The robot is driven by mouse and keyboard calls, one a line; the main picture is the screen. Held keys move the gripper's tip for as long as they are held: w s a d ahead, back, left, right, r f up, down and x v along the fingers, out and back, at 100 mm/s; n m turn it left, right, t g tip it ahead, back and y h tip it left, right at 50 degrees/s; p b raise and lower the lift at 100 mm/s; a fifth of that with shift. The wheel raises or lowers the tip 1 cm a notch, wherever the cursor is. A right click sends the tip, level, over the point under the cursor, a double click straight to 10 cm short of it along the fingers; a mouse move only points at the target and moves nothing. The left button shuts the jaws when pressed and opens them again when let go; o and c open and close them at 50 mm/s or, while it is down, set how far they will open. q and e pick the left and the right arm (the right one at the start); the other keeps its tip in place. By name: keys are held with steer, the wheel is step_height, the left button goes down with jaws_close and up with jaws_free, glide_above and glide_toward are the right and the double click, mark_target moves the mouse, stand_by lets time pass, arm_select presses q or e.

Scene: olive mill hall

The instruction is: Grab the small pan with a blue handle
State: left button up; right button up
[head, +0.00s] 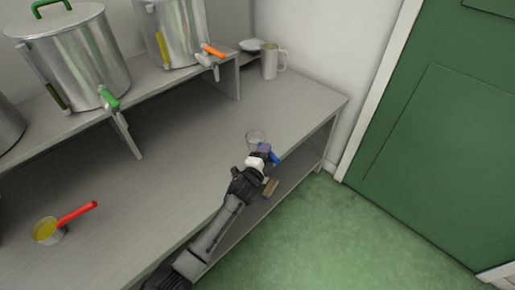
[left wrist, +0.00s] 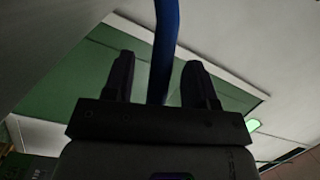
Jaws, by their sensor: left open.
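The small pan (head: 254,135) with a blue handle (head: 276,159) is on the bench top near its front edge. The handle points toward the front right, past the edge. My left gripper (head: 264,152) is right at the handle and hides part of it and of the pan. In the left wrist view the blue handle (left wrist: 165,40) runs between the two spread fingers of my left gripper (left wrist: 159,62), with a gap showing on either side. The left gripper is open. My right gripper is not in view.
A pan with a red handle (head: 76,213) holds something yellow at the left of the bench (head: 170,185). Large steel vats (head: 75,60) stand on a raised shelf behind. A metal mug (head: 270,61) stands at the back. A brown block (head: 270,187) shows below the bench edge.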

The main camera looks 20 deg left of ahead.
arm_select(q)
steer(key=shift+w, duration=0.7)
steer(key=shift+s, duration=0.1)
jaws_close()
